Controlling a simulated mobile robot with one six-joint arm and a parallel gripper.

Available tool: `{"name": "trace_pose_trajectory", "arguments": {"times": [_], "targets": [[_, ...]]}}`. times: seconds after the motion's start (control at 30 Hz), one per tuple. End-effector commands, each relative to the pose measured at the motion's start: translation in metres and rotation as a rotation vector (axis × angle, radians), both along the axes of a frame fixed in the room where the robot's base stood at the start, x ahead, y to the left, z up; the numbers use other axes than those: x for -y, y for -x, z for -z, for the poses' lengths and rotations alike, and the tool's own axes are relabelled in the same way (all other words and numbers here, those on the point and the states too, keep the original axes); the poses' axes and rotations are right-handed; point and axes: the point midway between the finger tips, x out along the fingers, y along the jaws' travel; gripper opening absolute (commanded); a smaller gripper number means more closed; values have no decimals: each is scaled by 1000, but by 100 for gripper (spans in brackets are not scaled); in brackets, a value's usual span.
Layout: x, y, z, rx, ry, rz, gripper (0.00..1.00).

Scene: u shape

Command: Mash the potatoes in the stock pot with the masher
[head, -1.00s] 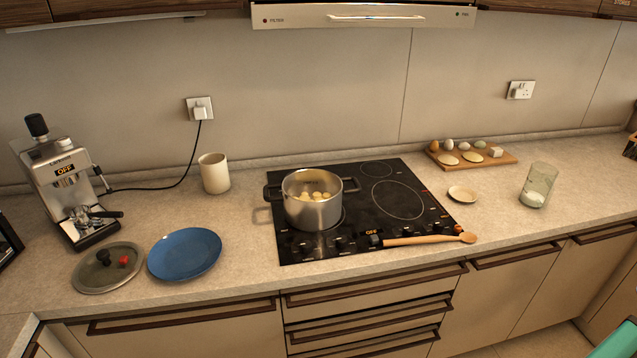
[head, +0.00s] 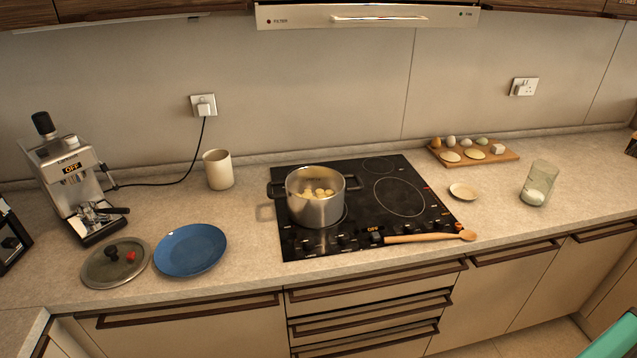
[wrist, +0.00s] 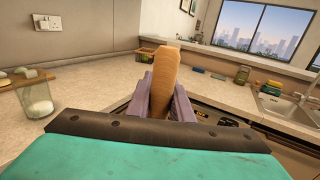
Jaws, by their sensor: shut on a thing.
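The steel stock pot (head: 316,208) stands upright on the left part of the black cooktop, with its lid off. Several pale potatoes (head: 317,193) show inside it. In the wrist view, my gripper (wrist: 161,95) is shut on a light wooden piece (wrist: 166,70), which looks like the masher's handle. The rest of that tool is hidden. My gripper is well to the right of the pot, outside the head view; only a teal part of my arm shows at that view's bottom right corner.
A wooden spoon (head: 430,238) lies along the cooktop's front edge. A blue plate (head: 190,250), a glass lid (head: 115,263) and a cream mug (head: 218,169) are left of the pot. A glass jar (head: 538,186), small dish (head: 463,191) and board (head: 508,156) with food are right.

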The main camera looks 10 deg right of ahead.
Motion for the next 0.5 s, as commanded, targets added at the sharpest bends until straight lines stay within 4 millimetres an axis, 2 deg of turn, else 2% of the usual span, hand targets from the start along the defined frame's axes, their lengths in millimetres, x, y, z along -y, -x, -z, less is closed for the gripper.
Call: {"name": "trace_pose_trajectory", "arguments": {"times": [0.5], "targets": [[0, 0, 24, 0, 0, 0, 0]]}}
